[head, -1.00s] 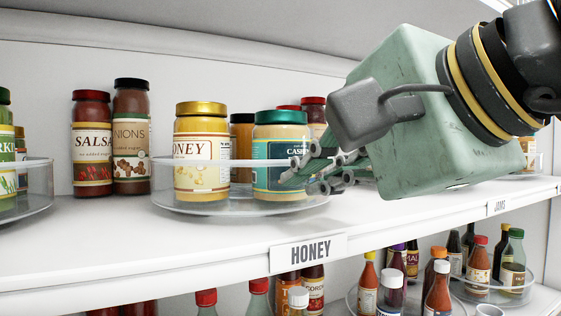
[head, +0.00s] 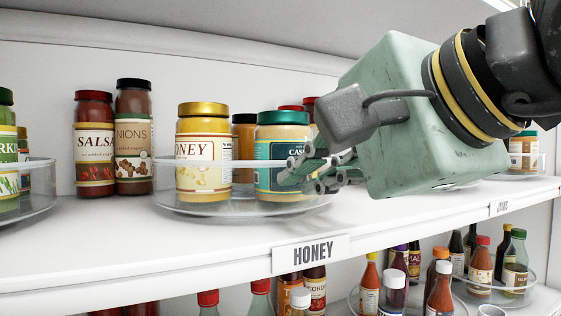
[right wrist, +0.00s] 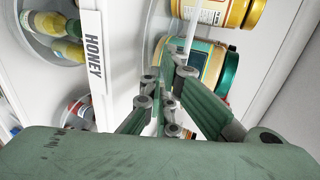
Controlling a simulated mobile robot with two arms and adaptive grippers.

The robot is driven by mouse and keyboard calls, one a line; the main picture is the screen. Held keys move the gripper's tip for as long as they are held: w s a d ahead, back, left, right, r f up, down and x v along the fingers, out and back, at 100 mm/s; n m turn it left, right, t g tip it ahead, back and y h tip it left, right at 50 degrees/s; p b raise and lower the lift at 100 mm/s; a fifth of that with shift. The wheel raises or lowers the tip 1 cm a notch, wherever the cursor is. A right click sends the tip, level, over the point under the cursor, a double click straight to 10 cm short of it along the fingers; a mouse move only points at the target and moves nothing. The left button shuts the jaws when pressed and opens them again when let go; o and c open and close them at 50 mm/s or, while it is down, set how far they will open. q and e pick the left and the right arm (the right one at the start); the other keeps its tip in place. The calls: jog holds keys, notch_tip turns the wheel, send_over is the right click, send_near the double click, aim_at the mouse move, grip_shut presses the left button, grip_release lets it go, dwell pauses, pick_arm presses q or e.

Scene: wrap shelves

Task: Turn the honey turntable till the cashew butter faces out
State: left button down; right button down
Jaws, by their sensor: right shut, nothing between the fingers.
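The honey turntable (head: 182,207) is a clear round tray with a low rim on the shelf, above the HONEY label (head: 310,253). A gold-lidded honey jar (head: 203,150) stands at its front left. The green-lidded cashew butter jar (head: 283,133) stands at its front right, its label partly hidden by my right gripper (head: 288,172). That gripper is shut and empty, its fingertips at the turntable's right rim in front of the cashew butter. In the right wrist view the fingers (right wrist: 158,100) lie near the rim and the cashew butter (right wrist: 205,68); contact is unclear. My left gripper is out of view.
Red- and yellow-toned jars stand behind on the turntable. Bottles fill the shelf below. The front shelf strip is clear.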

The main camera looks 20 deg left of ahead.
jog(key=shift+w+a, duration=0.3)
jog(key=shift+a, duration=0.2)
jog(key=shift+s, duration=0.15)
jog(key=shift+s+a, duration=0.3)
jog(key=shift+s, duration=0.05)
jog(key=shift+s+a, duration=0.2)
jog(key=shift+b, duration=0.3)
